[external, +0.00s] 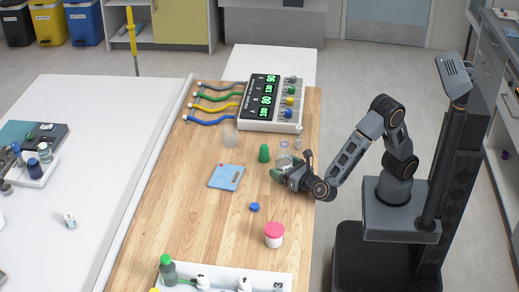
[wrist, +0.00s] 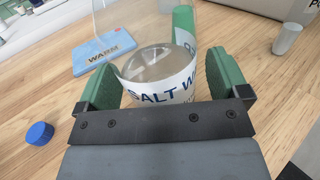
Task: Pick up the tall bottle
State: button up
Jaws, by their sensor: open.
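My gripper (wrist: 162,82) is open, with one green pad on each side of the bottle's lower part. I cannot tell whether either pad touches it. In the external view, my gripper (external: 281,172) is low over the table's right side.
A green cylinder (external: 263,153) stands just left of the bottle. A blue card (external: 227,177), a blue cap (external: 254,207) and a pink-lidded jar (external: 274,235) are nearby. A small grey cup (wrist: 287,38) is to the right. A device with green displays (external: 266,104) stands behind.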

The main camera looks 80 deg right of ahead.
jog(key=shift+w+d, duration=0.1)
jog(key=shift+w, duration=0.05)
jog(key=shift+c, duration=0.3)
jog(key=c, duration=1.1)
